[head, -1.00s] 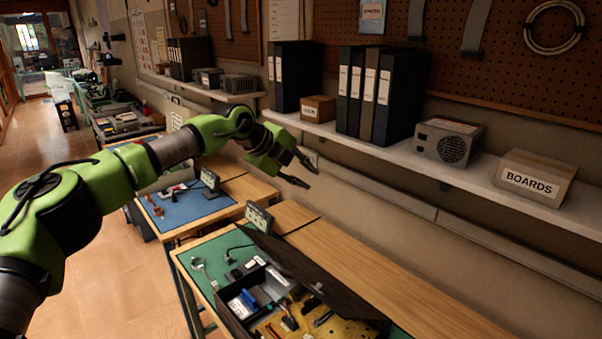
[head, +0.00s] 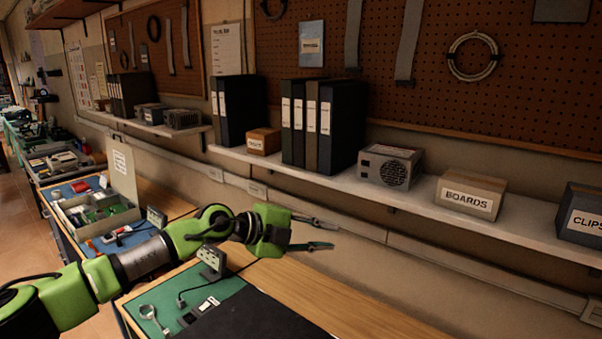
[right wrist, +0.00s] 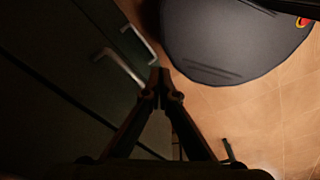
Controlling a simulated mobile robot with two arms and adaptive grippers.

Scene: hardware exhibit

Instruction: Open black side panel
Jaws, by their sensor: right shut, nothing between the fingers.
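The black side panel (head: 255,318) shows as a flat black surface at the bottom edge of the head view, on the green mat (head: 165,330) of the near bench. Its near part is cut off by the frame, and none of the case's contents show. My left gripper (head: 318,233) is open and empty above the bench's back edge, beyond and above the panel. My right gripper (right wrist: 160,78) is shut and empty in the right wrist view, pointing down past a dark cabinet front (right wrist: 75,70). The panel is not visible in that view.
A shelf (head: 330,178) with binders, a power supply (head: 388,167) and a boards box (head: 468,196) runs along the wall. Metal handles (right wrist: 122,68) stick out near the right gripper.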

